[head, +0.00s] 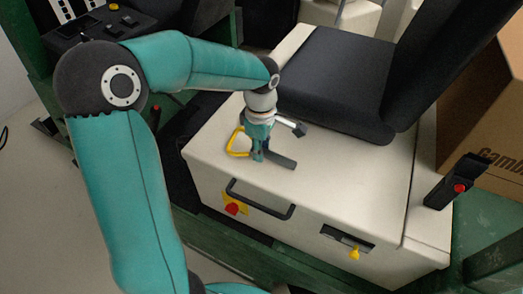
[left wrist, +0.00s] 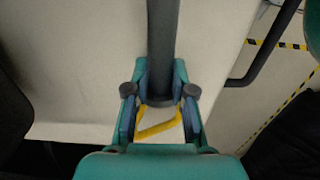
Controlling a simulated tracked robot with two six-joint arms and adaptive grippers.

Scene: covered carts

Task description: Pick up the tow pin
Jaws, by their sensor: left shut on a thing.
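The tow pin (head: 281,163) is a dark grey shaft with a yellow loop handle at its left end. It is at the top of the cream cart body (head: 330,172), in front of the black seat. My left gripper (head: 259,152) reaches down over it and is shut on it near the handle. In the left wrist view the pin's shaft (left wrist: 162,42) runs straight up the picture from between the fingers of the left gripper (left wrist: 159,92), and the yellow loop shows below its collar. I cannot tell whether the pin still touches the surface. My right gripper is not in view.
The black seat (head: 325,80) and its backrest stand behind the pin. A black grab handle (head: 260,199) and a red knob (head: 232,209) are on the front face. A black lever with a red button (head: 458,185) and a cardboard box (head: 490,110) are at the right.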

